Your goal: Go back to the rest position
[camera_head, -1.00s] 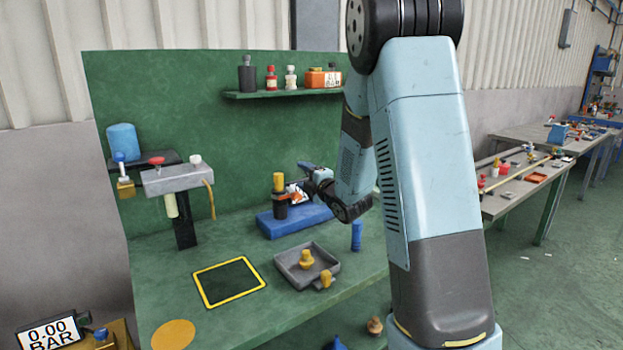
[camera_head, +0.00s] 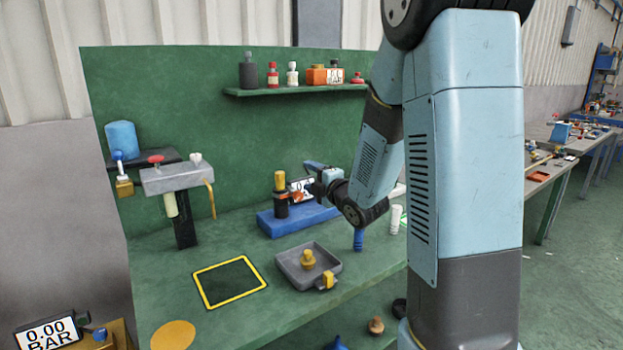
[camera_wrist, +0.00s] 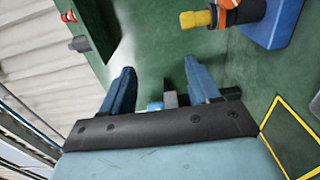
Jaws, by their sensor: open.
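My gripper (camera_head: 308,181) is in the head view above the right part of the green bench, next to a black cylinder with a yellow top (camera_head: 281,194). That cylinder stands on a blue block (camera_head: 285,224). In the wrist view my gripper (camera_wrist: 160,82) has its two blue fingers spread apart with nothing held between them. The yellow-topped cylinder (camera_wrist: 212,18) lies beyond the fingers to the upper right in that view, apart from them. My blue arm fills the right of the head view and hides part of the bench.
A grey tray (camera_head: 328,284) with a yellow knob and a blue cylinder (camera_head: 358,240) stand on the bench. A grey fixture (camera_head: 176,180) stands at left. A shelf (camera_head: 290,90) with bottles hangs on the back panel. The yellow-framed area (camera_head: 231,281) is bare.

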